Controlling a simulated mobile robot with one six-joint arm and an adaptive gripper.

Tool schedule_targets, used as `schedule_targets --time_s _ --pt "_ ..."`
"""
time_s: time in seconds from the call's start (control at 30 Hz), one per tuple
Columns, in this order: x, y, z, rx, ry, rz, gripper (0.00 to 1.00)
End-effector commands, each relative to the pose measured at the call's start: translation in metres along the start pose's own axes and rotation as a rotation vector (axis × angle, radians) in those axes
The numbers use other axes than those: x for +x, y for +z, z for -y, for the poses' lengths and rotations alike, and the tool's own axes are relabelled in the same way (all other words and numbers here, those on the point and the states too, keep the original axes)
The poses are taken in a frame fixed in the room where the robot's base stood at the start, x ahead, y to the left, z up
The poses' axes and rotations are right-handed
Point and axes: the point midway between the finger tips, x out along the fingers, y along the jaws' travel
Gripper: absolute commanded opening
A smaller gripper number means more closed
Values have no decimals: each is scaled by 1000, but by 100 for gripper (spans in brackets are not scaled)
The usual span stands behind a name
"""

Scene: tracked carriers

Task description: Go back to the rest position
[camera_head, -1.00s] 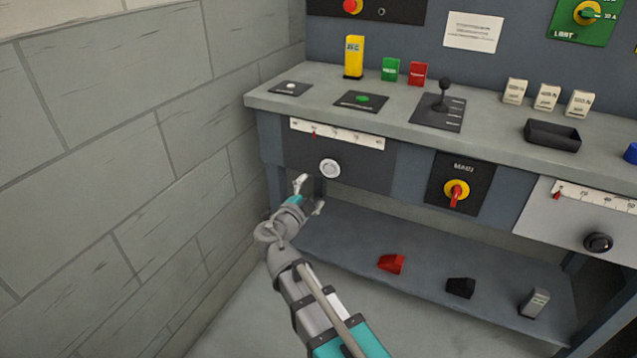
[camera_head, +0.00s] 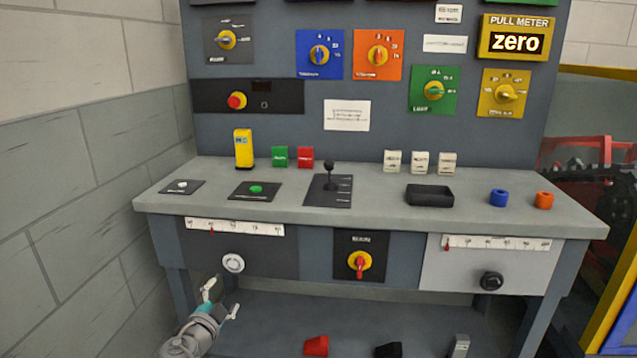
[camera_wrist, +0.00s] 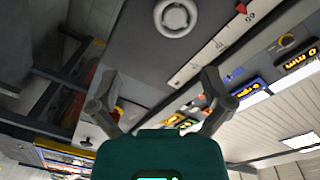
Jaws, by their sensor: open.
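My gripper (camera_head: 222,300) is at the lower left of the head view, in front of the bench's left side and just below the white round knob (camera_head: 233,263). Its two fingers are spread apart with nothing between them. In the wrist view my gripper (camera_wrist: 160,100) also shows open and empty, with the white knob (camera_wrist: 175,16) beyond it at the top. The gripper looks apart from the knob. Most of my arm is below the head view's lower edge.
The bench (camera_head: 385,210) carries a lever (camera_head: 329,178), a black tray (camera_head: 430,196) and several small blocks. A red-handled main switch (camera_head: 360,262) is on its front. A red block (camera_head: 316,346) and a black block (camera_head: 388,351) lie on the lower shelf. A wall (camera_head: 80,170) closes the left.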

Motion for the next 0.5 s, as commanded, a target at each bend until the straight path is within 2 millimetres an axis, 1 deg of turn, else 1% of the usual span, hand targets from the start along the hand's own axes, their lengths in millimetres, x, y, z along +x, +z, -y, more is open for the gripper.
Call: schedule_targets --time_s 0.17,0.27,0.3,0.5 --pt "24 -28 -36 -104 128 -18 100" --pt "39 -47 -63 -183 227 -15 100" --pt "44 -55 -75 -216 269 -11 100" --pt "65 -93 -134 -377 478 51 100"
